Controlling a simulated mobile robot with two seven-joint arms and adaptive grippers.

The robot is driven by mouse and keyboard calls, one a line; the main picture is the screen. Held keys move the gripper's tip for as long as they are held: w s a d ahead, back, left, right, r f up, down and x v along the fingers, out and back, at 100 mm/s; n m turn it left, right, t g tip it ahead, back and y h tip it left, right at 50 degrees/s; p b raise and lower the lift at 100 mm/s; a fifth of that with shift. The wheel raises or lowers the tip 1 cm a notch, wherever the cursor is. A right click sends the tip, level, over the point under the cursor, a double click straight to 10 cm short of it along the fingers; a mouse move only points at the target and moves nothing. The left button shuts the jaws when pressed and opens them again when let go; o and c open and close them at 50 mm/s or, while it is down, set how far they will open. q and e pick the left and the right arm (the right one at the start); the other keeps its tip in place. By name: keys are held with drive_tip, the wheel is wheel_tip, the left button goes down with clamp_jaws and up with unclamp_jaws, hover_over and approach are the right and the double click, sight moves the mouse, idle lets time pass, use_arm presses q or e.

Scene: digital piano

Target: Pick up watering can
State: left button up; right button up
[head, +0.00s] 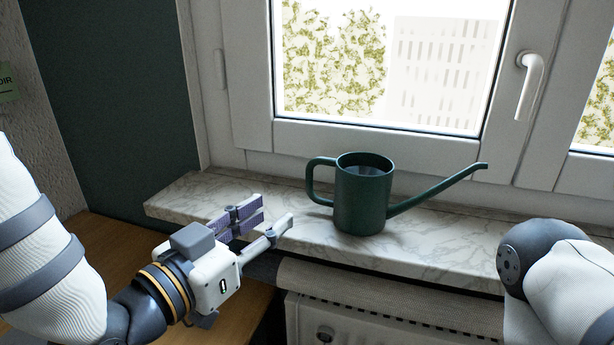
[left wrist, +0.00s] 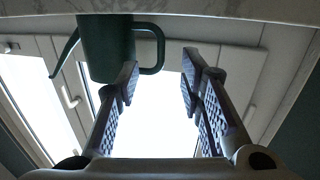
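A dark green watering can (head: 362,196) stands upright on the marble windowsill (head: 440,240). Its loop handle is on the left, toward my left gripper, and its long spout points right. My left gripper (head: 268,220) is open and empty, at the sill's front edge, left of the can and apart from it. In the left wrist view the can (left wrist: 104,45) appears upside down at upper left, its handle near one finger of the open gripper (left wrist: 160,85). My right arm shows at the right edge of the head view; its gripper is out of frame.
A white-framed window with a handle (head: 530,85) is behind the sill. A radiator (head: 390,320) sits below the sill. A wooden surface (head: 110,245) lies at left. The sill is otherwise clear.

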sight(308, 180)
use_arm(q)
drive_tip(key=x, duration=0.4)
drive_tip(key=r+x, duration=0.1)
drive_tip(key=x, duration=0.3)
drive_tip(key=b+x, duration=0.1)
drive_tip(key=x, duration=0.3)
drive_tip(key=shift+w+r, duration=0.1)
drive_tip(key=shift+r, duration=0.05)
clamp_jaws()
use_arm(e)
drive_tip(key=shift+s+f+g, duration=0.3)
drive_tip(key=shift+s+f, duration=0.3)
drive_tip(key=shift+f, duration=0.1)
use_arm(q)
drive_tip(key=shift+r, duration=0.15)
